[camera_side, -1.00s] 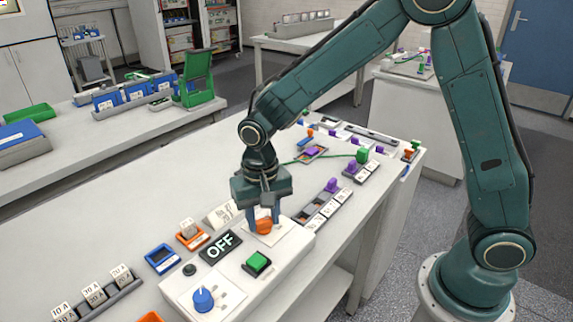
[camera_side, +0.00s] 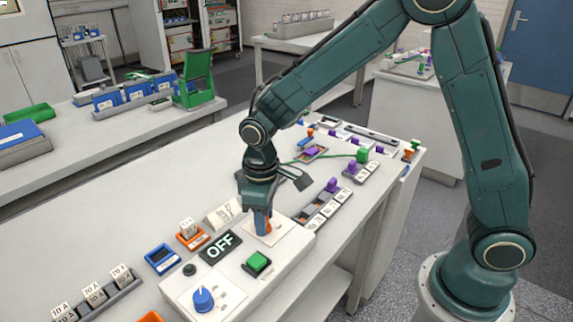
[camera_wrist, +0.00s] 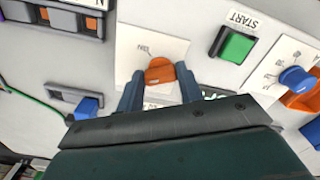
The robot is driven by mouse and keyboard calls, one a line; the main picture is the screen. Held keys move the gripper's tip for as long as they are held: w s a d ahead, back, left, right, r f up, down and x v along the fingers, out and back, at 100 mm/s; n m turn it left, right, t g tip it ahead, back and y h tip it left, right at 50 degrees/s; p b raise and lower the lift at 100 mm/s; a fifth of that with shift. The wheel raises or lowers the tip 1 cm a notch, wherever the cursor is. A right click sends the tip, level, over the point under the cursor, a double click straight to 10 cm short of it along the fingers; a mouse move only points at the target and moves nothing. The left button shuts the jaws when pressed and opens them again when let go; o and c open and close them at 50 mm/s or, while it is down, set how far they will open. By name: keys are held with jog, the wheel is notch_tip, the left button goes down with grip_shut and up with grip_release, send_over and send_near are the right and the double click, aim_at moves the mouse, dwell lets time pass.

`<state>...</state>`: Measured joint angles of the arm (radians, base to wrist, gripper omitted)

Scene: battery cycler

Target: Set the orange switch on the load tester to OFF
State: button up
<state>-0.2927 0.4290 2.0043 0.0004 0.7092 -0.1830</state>
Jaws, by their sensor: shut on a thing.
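The load tester (camera_side: 284,252) is a pale box on the bench with a black display reading OFF (camera_side: 221,246). Its orange switch (camera_wrist: 159,71) is a rotary knob on a white plate, with small lettering beside it in the wrist view. My gripper (camera_wrist: 160,80) has its two blue-grey fingers on either side of the knob, shut on it. In the side view my gripper (camera_side: 263,226) points straight down over the plate, and its fingers hide most of the knob. The exact mark the knob points to is hard to read.
On the same box are a green START button (camera_side: 257,263) and a blue knob (camera_side: 203,299), both clear of my fingers. A blue-framed tray (camera_side: 162,259) and an orange holder (camera_side: 193,236) stand behind it. A rack with purple pieces (camera_side: 331,186) lies to the right.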

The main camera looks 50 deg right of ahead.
jog(key=shift+w+n, duration=0.1)
jog(key=shift+n, duration=1.2)
jog(key=o, duration=1)
jog(key=shift+r, duration=0.15)
notch_tip(320, 180, up, 14)
jog(key=shift+f, duration=0.2)
